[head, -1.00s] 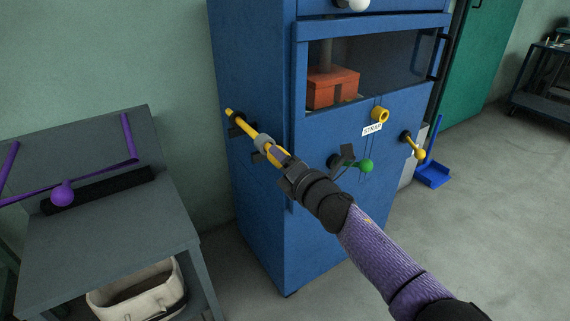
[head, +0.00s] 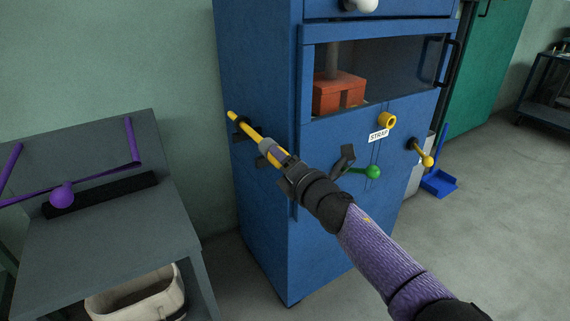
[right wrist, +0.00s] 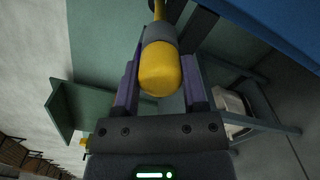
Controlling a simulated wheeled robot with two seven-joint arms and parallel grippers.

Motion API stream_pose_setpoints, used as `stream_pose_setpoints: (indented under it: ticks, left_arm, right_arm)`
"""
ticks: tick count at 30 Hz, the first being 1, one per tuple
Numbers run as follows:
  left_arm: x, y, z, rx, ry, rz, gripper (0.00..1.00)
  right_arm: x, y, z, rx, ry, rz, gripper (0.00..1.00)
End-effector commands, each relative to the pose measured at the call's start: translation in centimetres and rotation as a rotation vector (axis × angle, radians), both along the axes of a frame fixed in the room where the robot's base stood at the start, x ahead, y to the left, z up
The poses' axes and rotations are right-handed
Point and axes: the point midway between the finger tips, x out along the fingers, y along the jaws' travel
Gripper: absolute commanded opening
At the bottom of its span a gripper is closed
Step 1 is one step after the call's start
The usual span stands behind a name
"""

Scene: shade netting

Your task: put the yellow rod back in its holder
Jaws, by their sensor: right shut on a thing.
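The yellow rod (head: 247,127) has a grey collar and lies along the left side of the blue cabinet, pointing up and to the left. My right gripper (head: 278,160) is shut on its near end. In the right wrist view the rod's rounded yellow end (right wrist: 160,72) and grey collar sit between the purple fingers (right wrist: 161,92). Black brackets, which look like the holder (head: 240,128), stick out from the cabinet side at the rod. I cannot tell whether the rod rests in them or is just in front. My left gripper is not in view.
The blue cabinet (head: 262,215) has a window, a green knob (head: 372,171), a yellow ring (head: 388,121) and a yellow-ended handle (head: 425,158) on its front. A grey table (head: 110,235) with a purple ball (head: 62,194) stands at left. Open floor lies at right.

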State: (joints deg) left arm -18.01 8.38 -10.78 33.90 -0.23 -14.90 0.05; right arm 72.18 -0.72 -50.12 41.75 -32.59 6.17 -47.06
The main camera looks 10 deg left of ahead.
Motion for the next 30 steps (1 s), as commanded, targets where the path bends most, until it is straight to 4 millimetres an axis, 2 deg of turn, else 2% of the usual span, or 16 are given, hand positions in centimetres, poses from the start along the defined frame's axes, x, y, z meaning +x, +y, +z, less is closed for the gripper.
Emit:
stream_pose_setpoints:
  ticks: [5, 6, 11, 19, 23, 30]
  left_arm:
    - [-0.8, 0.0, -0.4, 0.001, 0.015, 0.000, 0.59]
    - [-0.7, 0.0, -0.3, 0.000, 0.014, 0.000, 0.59]
    - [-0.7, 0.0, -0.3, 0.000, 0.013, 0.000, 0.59]
    - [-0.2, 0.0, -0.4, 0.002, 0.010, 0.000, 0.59]
    - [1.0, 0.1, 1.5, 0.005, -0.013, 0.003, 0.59]
    - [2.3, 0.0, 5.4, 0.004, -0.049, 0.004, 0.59]
  right_arm:
    - [0.4, 0.3, -0.1, 0.001, 0.001, 0.000, 0.00]
    - [0.4, 0.3, 0.0, 0.001, 0.000, 0.001, 0.63]
    - [0.3, 0.3, 0.0, 0.001, 0.000, 0.001, 0.96]
    - [0.3, 0.2, 0.0, -0.001, 0.001, -0.001, 0.96]
    - [-1.0, -0.8, 0.9, 0.001, -0.001, 0.000, 0.96]
    - [-5.3, -4.1, 0.9, 0.000, -0.003, -0.001, 0.96]
